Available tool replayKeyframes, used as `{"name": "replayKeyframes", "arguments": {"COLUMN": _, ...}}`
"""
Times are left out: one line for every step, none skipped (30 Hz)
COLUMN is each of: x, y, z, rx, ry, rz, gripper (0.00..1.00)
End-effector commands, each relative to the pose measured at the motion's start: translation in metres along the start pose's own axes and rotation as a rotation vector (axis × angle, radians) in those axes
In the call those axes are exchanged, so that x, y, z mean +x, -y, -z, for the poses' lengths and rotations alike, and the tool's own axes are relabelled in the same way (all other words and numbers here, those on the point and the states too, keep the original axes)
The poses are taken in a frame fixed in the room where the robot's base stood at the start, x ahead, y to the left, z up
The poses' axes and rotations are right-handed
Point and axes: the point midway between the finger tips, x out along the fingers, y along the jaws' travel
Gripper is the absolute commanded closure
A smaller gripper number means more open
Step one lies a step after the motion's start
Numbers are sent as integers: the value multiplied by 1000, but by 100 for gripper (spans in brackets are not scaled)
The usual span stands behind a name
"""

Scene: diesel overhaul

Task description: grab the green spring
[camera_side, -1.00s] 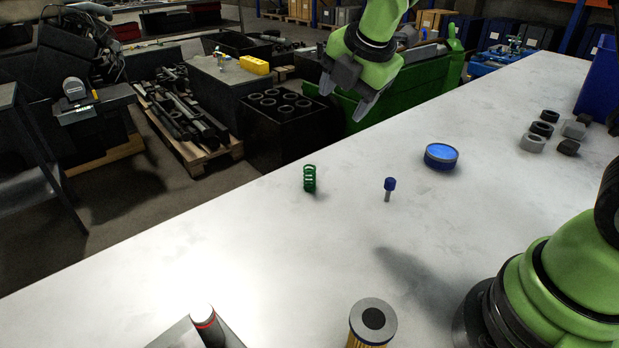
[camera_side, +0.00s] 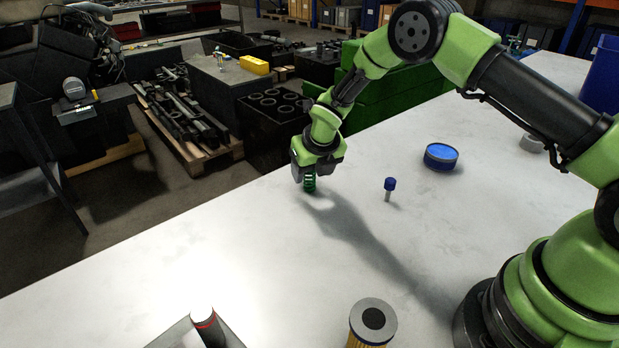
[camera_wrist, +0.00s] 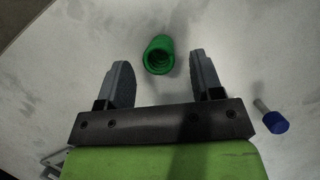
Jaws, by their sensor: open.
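The green spring (camera_side: 309,184) stands upright on the white table near its far edge. In the wrist view the spring (camera_wrist: 159,54) shows between and slightly beyond the two fingertips, with a gap on each side. My gripper (camera_side: 312,177) is right over the spring in the side view, pointing down, and hides its upper part. In the wrist view my gripper (camera_wrist: 160,72) is open and holds nothing. I cannot tell from these views whether a finger touches the spring.
A blue-headed bolt (camera_side: 389,188) stands to the right of the spring. A round blue-topped part (camera_side: 440,156) is farther right. A cylindrical filter (camera_side: 373,320) and a red-banded cylinder (camera_side: 203,320) are at the front. The table (camera_side: 190,235) left of the spring is clear.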

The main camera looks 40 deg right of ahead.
Motion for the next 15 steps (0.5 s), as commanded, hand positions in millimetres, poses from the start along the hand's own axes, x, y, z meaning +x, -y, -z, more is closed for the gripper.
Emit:
{"name": "replayKeyframes", "arguments": {"x": 9, "y": 1, "z": 0, "rx": 1, "ry": -2, "rz": 1, "gripper": 40}}
{"name": "replayKeyframes", "arguments": {"x": 14, "y": 1, "z": 0, "rx": 1, "ry": -3, "rz": 2, "gripper": 40}}
{"name": "replayKeyframes", "arguments": {"x": 20, "y": 1, "z": 0, "rx": 1, "ry": -3, "rz": 2, "gripper": 40}}
{"name": "replayKeyframes", "arguments": {"x": 24, "y": 1, "z": 0, "rx": 2, "ry": -2, "rz": 2, "gripper": 40}}
{"name": "replayKeyframes", "arguments": {"x": 27, "y": 1, "z": 0, "rx": 2, "ry": -2, "rz": 2, "gripper": 40}}
{"name": "replayKeyframes", "arguments": {"x": 32, "y": 1, "z": 0, "rx": 2, "ry": -2, "rz": 2, "gripper": 40}}
{"name": "replayKeyframes", "arguments": {"x": 34, "y": 1, "z": 0, "rx": 2, "ry": -1, "rz": 2, "gripper": 40}}
{"name": "replayKeyframes", "arguments": {"x": 36, "y": 1, "z": 0, "rx": 2, "ry": -2, "rz": 2, "gripper": 40}}
{"name": "replayKeyframes", "arguments": {"x": 38, "y": 1, "z": 0, "rx": 3, "ry": -1, "rz": 2, "gripper": 40}}
{"name": "replayKeyframes", "arguments": {"x": 38, "y": 1, "z": -1, "rx": 3, "ry": 0, "rz": 1, "gripper": 40}}
{"name": "replayKeyframes", "arguments": {"x": 39, "y": 1, "z": -1, "rx": 2, "ry": 0, "rz": 1, "gripper": 40}}
{"name": "replayKeyframes", "arguments": {"x": 39, "y": 1, "z": -1, "rx": 2, "ry": 0, "rz": 1, "gripper": 40}}
{"name": "replayKeyframes", "arguments": {"x": 39, "y": 1, "z": -1, "rx": 2, "ry": 0, "rz": 1, "gripper": 40}}
{"name": "replayKeyframes", "arguments": {"x": 39, "y": 1, "z": -1, "rx": 2, "ry": 0, "rz": 1, "gripper": 40}}
{"name": "replayKeyframes", "arguments": {"x": 39, "y": 1, "z": -1, "rx": 2, "ry": 0, "rz": 1, "gripper": 40}}
